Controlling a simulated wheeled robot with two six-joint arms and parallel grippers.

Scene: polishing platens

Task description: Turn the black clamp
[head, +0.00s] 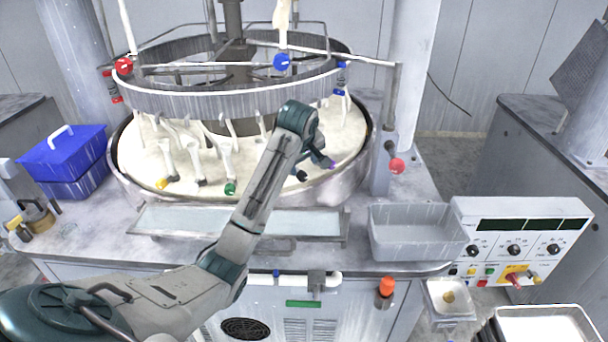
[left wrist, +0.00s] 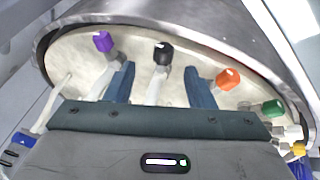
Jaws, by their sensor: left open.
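The black clamp (left wrist: 163,53) has a black knob on a pale arm and stands over the cream polishing platen (left wrist: 75,75). In the left wrist view it lies between the two blue fingers of my left gripper (left wrist: 160,70), with its knob near the fingertips. The gripper is open, and I see space between the knob and each finger. In the head view my left gripper (head: 314,160) is over the right part of the platen, and the black knob (head: 301,176) shows just below it. My right gripper is not in view.
A purple knob (left wrist: 103,41) and an orange knob (left wrist: 229,78) flank the black one. A green knob (left wrist: 272,108) stands farther right. A ribbed ring (head: 180,101) hangs above the platen. A grey bin (head: 417,235) and a control panel (head: 520,240) are at the right.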

